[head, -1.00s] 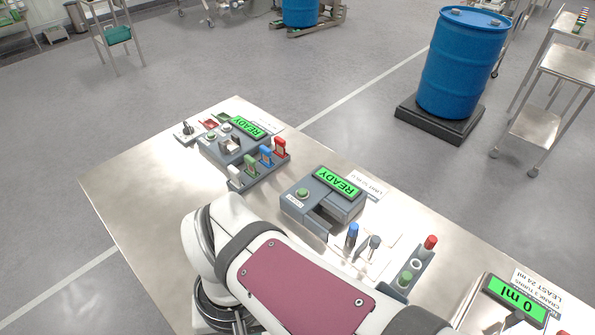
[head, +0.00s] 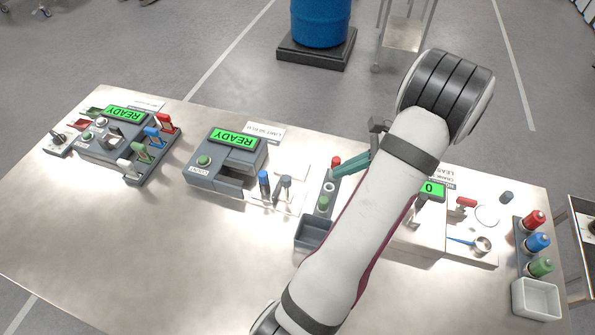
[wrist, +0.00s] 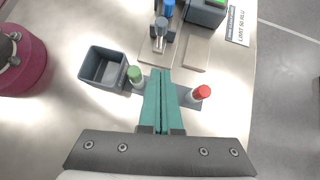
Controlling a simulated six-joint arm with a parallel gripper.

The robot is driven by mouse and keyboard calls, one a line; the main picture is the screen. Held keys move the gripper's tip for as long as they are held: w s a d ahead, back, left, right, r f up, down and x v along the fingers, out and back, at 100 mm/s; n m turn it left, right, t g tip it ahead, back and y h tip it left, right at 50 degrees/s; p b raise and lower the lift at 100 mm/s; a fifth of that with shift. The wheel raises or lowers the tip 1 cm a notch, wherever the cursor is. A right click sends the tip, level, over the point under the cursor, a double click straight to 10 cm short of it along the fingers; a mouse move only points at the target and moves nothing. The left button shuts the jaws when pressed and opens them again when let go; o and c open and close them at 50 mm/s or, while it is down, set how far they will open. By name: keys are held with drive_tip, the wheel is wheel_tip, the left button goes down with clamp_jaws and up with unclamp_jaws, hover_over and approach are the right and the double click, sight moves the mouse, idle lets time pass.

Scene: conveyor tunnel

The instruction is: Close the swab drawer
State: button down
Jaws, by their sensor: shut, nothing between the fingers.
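A grey reader (head: 226,150) with a green READY screen stands left of the middle of the table in the head view. A dark recess (head: 236,174) shows in its front; I cannot clearly tell the swab drawer's outline or how far it is out. A blue-topped stick (head: 264,183) and a grey-topped stick (head: 284,187) stand upright beside it. My gripper (head: 337,171) has teal fingers, shut and empty, to the right of the reader and apart from it. In the wrist view the fingers (wrist: 162,72) are over a narrow rack, between its green and red tops.
The rack (head: 326,195) ends in an open grey bin (head: 313,232). A station with switches (head: 118,140) is at the left. A crank station with a small pan (head: 481,245) and red, blue and green bottles (head: 537,242) are at the right. The table's front left is bare.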

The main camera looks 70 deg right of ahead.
sight(261, 171)
drive_tip(key=shift+w+a+f, duration=0.3)
drive_tip(key=shift+w+f, duration=0.45)
drive_tip(key=shift+w, duration=0.7)
drive_tip(key=shift+w+a+f, duration=0.25)
drive_tip(key=shift+w+f, duration=0.55)
drive_tip(key=shift+w, duration=0.6)
drive_tip(key=shift+w+a+f, duration=0.3)
drive_tip(key=shift+w+f, duration=0.45)
drive_tip(key=shift+w, duration=0.7)
drive_tip(key=w, duration=0.9)
drive_tip(key=shift+w, duration=0.2)
